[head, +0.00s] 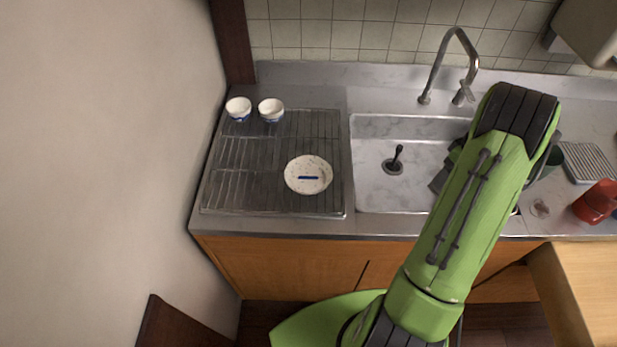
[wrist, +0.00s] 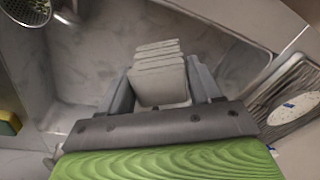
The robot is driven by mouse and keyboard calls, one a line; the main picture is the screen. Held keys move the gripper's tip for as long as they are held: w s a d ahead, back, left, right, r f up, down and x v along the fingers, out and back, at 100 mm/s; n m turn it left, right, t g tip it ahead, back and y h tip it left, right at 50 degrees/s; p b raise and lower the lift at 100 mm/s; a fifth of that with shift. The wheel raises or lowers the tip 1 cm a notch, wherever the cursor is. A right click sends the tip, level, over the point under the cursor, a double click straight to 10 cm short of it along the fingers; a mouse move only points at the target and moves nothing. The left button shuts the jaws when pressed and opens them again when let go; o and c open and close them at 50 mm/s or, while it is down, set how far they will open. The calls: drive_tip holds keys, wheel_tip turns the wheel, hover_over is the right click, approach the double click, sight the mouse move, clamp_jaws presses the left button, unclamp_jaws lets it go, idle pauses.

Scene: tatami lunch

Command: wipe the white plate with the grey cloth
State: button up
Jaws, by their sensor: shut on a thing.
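The white plate (head: 308,174) lies on the drying rack left of the sink. It has dark speckles and a short blue bar across its middle. It also shows at the right edge of the wrist view (wrist: 296,108). My gripper (wrist: 160,88) is shut on the grey cloth (wrist: 158,68), which looks folded in several pale layers between the two fingers. The gripper is over the sink, to the right of the plate and apart from it. In the head view my arm mostly hides the gripper and the cloth.
Two white bowls (head: 238,109) (head: 271,110) stand at the rack's back left. The sink (head: 375,130) has a tall faucet (head: 436,70) behind it. A red object (head: 597,202) and a ridged grey tray (head: 590,162) are at right. A wall borders the rack's left.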

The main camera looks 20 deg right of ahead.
drive_tip(key=m, duration=0.6)
drive_tip(key=shift+w+a+h, duration=0.15)
drive_tip(key=shift+w+h, duration=0.05)
drive_tip(key=shift+h, duration=0.1)
drive_tip(key=m, duration=0.4)
drive_tip(key=shift+w+m+t, duration=0.2)
drive_tip(key=shift+m+t, duration=0.1)
drive_tip(key=m, duration=0.3)
drive_tip(key=shift+w+h, duration=0.1)
drive_tip(key=shift+h, duration=0.3)
